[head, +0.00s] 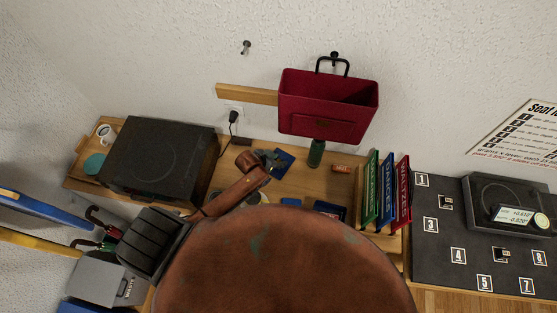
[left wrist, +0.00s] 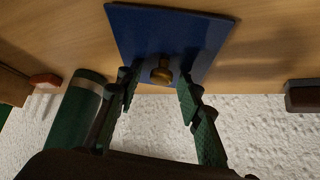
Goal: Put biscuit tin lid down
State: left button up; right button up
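The biscuit tin lid looks to be the flat blue square with a brass knob (left wrist: 161,72) at its middle. It lies on the wooden desk near the wall, and the lid (head: 285,165) shows just right of my left gripper (head: 270,159) in the head view. In the left wrist view the fingers of my left gripper (left wrist: 159,86) are apart, one on each side of the knob, with gaps between. A dark blue box (head: 330,209), perhaps the tin, stands nearer on the desk, partly hidden by my body. My right gripper is not in view.
A green cylinder (head: 316,155) and a small orange block (head: 341,168) stand right of the lid. A red wall basket (head: 325,105) hangs above. Upright books (head: 385,190) stand at right, a black boxy device (head: 160,158) at left.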

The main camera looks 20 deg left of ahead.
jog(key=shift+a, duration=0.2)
pick_arm(q)
jog(key=shift+s+r, duration=0.2)
jog(key=shift+r, duration=0.1)
jog(key=v, duration=1.1)
jog(key=shift+r, duration=0.25)
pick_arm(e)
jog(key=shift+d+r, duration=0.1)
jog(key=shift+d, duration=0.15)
pick_arm(q)
jog(key=shift+s+a+f, duration=0.1)
jog(key=shift+s, duration=0.05)
